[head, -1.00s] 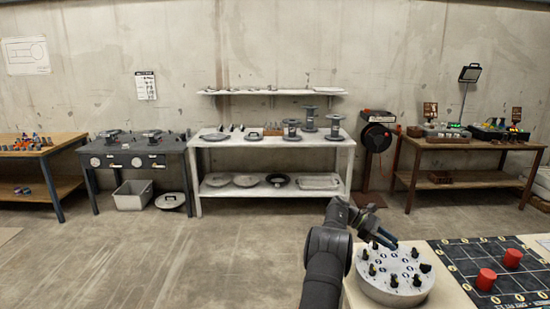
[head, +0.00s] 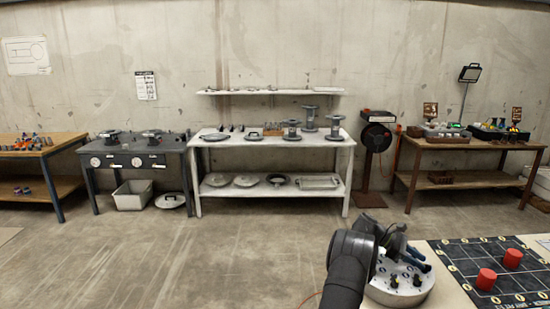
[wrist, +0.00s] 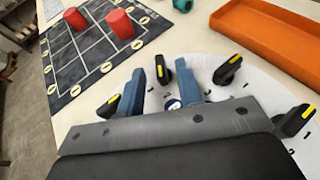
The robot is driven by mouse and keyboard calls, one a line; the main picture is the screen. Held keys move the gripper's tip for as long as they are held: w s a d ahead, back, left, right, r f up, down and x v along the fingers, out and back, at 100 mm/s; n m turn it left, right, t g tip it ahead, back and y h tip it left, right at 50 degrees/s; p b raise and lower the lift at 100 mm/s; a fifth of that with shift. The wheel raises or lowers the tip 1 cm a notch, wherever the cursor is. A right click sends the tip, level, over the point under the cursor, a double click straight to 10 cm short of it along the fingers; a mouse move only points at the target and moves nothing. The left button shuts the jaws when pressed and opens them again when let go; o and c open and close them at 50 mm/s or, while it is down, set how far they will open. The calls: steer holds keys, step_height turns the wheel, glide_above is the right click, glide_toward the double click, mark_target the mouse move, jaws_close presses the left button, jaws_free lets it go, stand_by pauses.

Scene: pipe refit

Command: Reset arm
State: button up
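My gripper (head: 418,259) is over the round grey-white disc (head: 402,294) at the front right, partly covering it. In the wrist view its two blue fingers (wrist: 161,80) stand apart with nothing held between them. Below them is the disc (wrist: 232,86) with black knobs marked in yellow, one knob (wrist: 161,70) just beyond the gap between the fingertips and another (wrist: 228,69) to the right. I cannot tell whether the fingers touch any knob. My forearm hides the left part of the disc in the head view.
A black grid board (head: 520,284) with two red cylinders (head: 487,279) lies right of the disc. An orange tray (wrist: 270,35) shows in the wrist view. A white bench (head: 275,138) and other workbenches stand along the far wall, with open floor before them.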

steer(key=shift+x, duration=1.15)
steer(key=shift+a+r+n+t, duration=0.15)
steer(key=shift+a+n+t, duration=0.05)
steer(key=shift+n+t, duration=0.2)
steer(key=shift+s+n+t+h, duration=0.2)
steer(key=shift+n+t+h, duration=0.2)
steer(key=shift+n+t, duration=1.35)
steer(key=shift+s+n+t+h, duration=0.2)
steer(key=shift+n+t+h, duration=0.2)
steer(key=shift+n+t, duration=1.3)
steer(key=shift+a+t, duration=0.4)
steer(key=shift+t, duration=0.05)
steer(key=v, duration=0.7)
steer(key=shift+r, duration=0.1)
